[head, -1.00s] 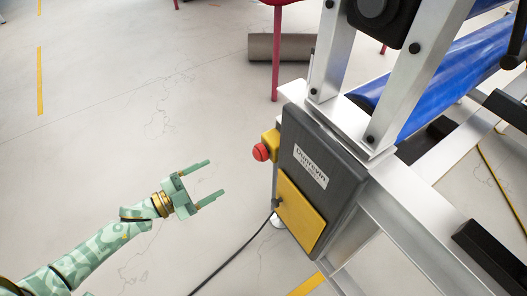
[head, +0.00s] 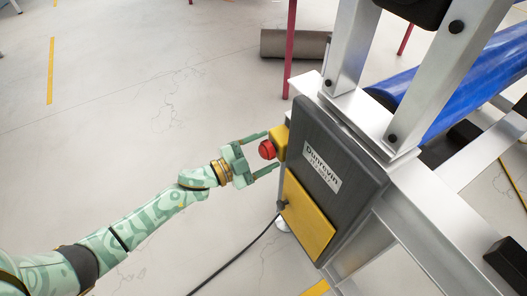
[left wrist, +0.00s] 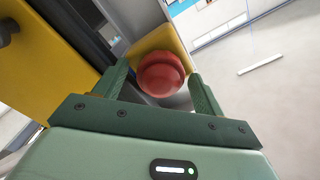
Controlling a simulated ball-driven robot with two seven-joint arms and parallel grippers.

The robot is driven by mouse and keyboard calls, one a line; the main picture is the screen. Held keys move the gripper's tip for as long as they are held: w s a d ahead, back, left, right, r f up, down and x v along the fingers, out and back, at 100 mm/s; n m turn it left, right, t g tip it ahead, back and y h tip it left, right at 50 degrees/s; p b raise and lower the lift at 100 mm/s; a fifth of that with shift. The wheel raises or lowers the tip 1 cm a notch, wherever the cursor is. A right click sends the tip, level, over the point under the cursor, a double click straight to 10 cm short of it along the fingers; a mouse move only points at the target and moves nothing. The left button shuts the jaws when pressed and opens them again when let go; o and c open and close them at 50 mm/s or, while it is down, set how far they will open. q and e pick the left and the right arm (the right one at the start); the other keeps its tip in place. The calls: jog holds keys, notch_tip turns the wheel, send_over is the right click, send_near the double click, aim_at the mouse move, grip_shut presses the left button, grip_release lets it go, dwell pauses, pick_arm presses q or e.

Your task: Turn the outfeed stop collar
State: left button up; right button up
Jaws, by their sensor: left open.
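The outfeed stop collar is a red round knob (head: 267,149) on a yellow housing (head: 281,143) at the left side of a dark grey control box (head: 321,160). My left gripper (head: 268,152) is open, with its two green fingers on either side of the red knob. In the left wrist view the red knob (left wrist: 161,75) sits between the open fingers (left wrist: 160,88), with the yellow housing (left wrist: 158,42) behind it. Gaps show beside the knob, and I cannot tell whether a finger touches it. My right gripper is not in view.
A yellow panel (head: 307,218) is on the box's lower front, with a black cable (head: 237,257) running down to the floor. The aluminium frame (head: 405,170) and a blue roller (head: 463,88) stand to the right. A grey cylinder (head: 294,44) lies behind. The left floor is clear.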

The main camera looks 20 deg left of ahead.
pick_arm(q)
jog(key=c, duration=1)
jog(key=shift+m, duration=0.3)
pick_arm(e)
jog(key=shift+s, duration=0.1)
pick_arm(q)
jog(key=shift+m, duration=0.9)
jog(key=m, duration=0.2)
jog(key=shift+s+f+m, duration=0.1)
jog(key=shift+m, duration=0.7)
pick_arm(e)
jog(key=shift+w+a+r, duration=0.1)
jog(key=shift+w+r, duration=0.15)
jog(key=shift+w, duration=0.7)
pick_arm(q)
jog(key=shift+b, duration=0.3)
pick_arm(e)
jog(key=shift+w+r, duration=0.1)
